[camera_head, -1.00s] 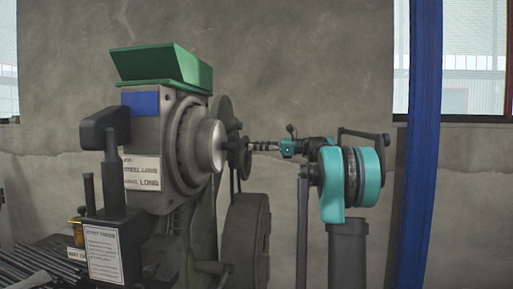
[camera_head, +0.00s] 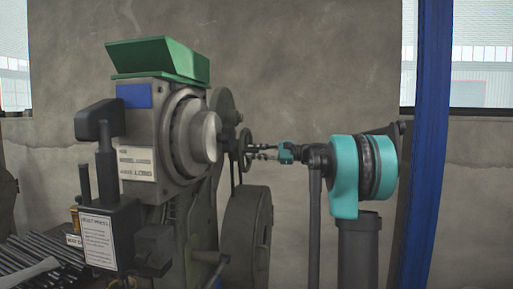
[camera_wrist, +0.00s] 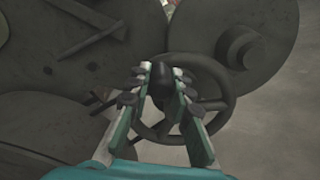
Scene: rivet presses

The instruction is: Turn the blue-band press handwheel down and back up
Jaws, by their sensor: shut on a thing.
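The press (camera_head: 150,140) with a blue patch (camera_head: 134,95) stands at the left of the head view. Its dark spoked handwheel (camera_head: 246,158) is on the right side of the press, seen nearly edge-on. My gripper (camera_head: 258,151) reaches it from the right. In the wrist view the handwheel (camera_wrist: 222,84) shows its rim and spokes. There my gripper (camera_wrist: 162,72) is shut on the wheel's black handle knob (camera_wrist: 161,88), with a finger on each side. The fingers partly hide the knob and the near rim.
A green hopper (camera_head: 160,58) tops the press. A large dark disc (camera_head: 247,240) sits below the handwheel. Dark rods (camera_head: 35,258) lie at lower left. A blue post (camera_head: 430,150) stands at the right.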

